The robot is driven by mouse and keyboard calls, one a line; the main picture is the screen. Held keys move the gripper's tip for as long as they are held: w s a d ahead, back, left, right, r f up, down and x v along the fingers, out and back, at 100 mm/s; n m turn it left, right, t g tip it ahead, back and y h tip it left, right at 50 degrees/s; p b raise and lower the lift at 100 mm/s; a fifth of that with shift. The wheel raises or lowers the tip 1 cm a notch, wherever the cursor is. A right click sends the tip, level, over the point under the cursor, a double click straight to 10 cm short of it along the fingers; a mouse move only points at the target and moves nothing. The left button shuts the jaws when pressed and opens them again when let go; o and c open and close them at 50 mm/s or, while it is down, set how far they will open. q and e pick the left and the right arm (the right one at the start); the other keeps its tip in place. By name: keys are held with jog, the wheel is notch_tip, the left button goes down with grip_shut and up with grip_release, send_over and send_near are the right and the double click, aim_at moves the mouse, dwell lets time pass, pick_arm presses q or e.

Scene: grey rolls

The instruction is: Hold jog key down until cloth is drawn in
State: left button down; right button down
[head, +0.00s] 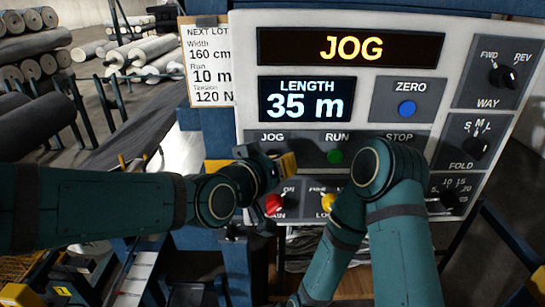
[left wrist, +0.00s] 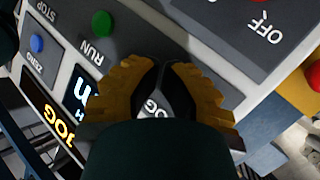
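The control panel (head: 240,90) faces me, with its top display (head: 350,47) lit "JOG" and its length display (head: 308,105) reading 35 m. The JOG label (head: 272,138) shows in the head view, but the key below it is hidden by my left gripper (head: 284,163). In the left wrist view my left gripper (left wrist: 163,64) has its yellow fingers together, tips at the panel beside the partly covered JOG lettering (left wrist: 153,108). Contact with the key cannot be seen. My right arm bends in front of the panel; its gripper is out of view.
The green RUN button (head: 335,156) sits right of my left gripper. A blue ZERO button (head: 407,109), red knob (head: 273,204) and yellow knob (head: 328,202) are nearby. A note (head: 208,65) hangs left, reading run 10 m. Grey rolls (head: 35,46) lie at the left.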

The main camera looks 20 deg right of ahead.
dwell(0.6)
pick_arm(q)
jog(key=shift+s+a+b, duration=0.25)
jog(key=shift+s+b, duration=0.2)
jog(key=shift+s, duration=0.35)
jog(key=s, duration=0.2)
jog(key=s+a+b, duration=0.1)
jog(key=s, duration=0.1)
jog(key=shift+s+a+b, duration=0.2)
jog(key=shift+s+b, duration=0.1)
jog(key=shift+s, duration=0.1)
